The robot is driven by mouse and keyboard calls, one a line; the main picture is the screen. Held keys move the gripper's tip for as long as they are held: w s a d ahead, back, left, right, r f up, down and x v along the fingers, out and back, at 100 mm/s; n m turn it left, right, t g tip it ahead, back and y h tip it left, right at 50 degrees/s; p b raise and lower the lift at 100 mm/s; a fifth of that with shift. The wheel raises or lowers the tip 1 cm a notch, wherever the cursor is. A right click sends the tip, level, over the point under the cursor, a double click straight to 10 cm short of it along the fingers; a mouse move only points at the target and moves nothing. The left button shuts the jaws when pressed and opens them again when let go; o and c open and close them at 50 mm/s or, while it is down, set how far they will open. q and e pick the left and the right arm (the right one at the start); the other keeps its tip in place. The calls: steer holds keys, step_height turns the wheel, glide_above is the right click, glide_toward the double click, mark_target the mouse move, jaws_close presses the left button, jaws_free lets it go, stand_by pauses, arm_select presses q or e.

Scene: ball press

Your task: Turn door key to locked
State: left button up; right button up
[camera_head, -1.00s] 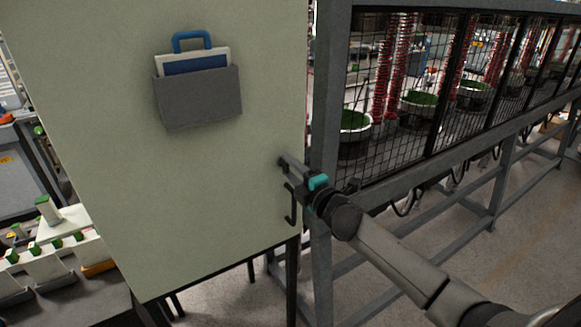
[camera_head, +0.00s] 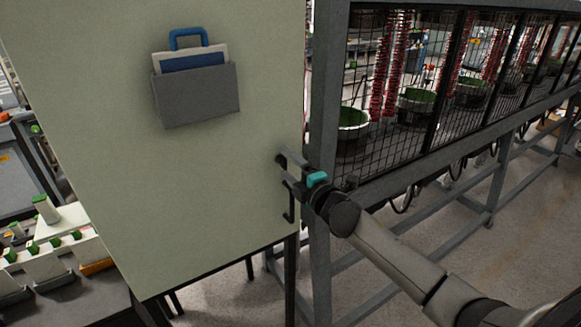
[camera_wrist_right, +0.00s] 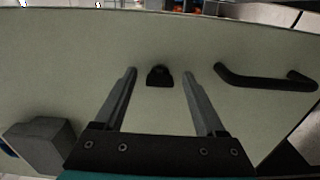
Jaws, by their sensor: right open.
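The door (camera_head: 210,190) is a large pale green panel; it also fills the right wrist view (camera_wrist_right: 100,50). A small dark key knob (camera_wrist_right: 159,75) stands on it. My right gripper (camera_head: 283,171) is at the door's right edge. In the right wrist view the gripper (camera_wrist_right: 158,72) is open, with one finger on each side of the knob and gaps on both sides. I cannot tell the knob's turn angle. In the head view the gripper largely hides the knob. My left gripper is not in view.
A black door handle (camera_wrist_right: 265,80) sits beside the knob and shows below the gripper in the head view (camera_head: 290,208). A grey holder (camera_head: 197,96) with a blue-handled item hangs on the door. A grey frame post (camera_head: 324,90) and mesh (camera_head: 400,130) stand to the right.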

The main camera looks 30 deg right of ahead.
steer(key=shift+s, duration=0.1)
steer(key=s+b, duration=0.1)
steer(key=s, duration=1.4)
steer(key=shift+d+b, duration=0.25)
steer(key=shift+b, duration=0.1)
steer(key=s+d+f+m+g+h+b, duration=0.1)
steer(key=s+f+m+g+b, duration=0.2)
steer(key=f, duration=1.1)
steer(key=s+d+f+m+g+h+b, duration=0.1)
steer(key=s+f+m+g+b, duration=0.2)
steer(key=f, duration=1.1)
steer(key=s+d+f+m+g+h+b, duration=0.1)
steer(key=s+f+m+g+b, duration=0.2)
steer(key=f, duration=1.1)
steer(key=s+a+f+m+g+b, duration=0.2)
steer(key=s+a+f, duration=0.3)
steer(key=s+f, duration=0.4)
steer(key=s+a+f+m+g+y+b, duration=0.1)
steer(key=s+a+f+m+g+b, duration=0.1)
steer(key=s+a+f, duration=0.3)
steer(key=s+a+f+m+g+y+b, duration=0.1)
steer(key=s+a+f, duration=0.5)
steer(key=s+f, duration=0.8)
steer(key=m+g+b, duration=0.1)
steer(key=g+b, duration=0.1)
steer(key=g, duration=0.1)
steer(key=shift+f+m+b, duration=0.15)
steer(key=shift+m+b, duration=0.2)
steer(key=shift+m, duration=0.05)
steer(key=shift+s, duration=0.1)
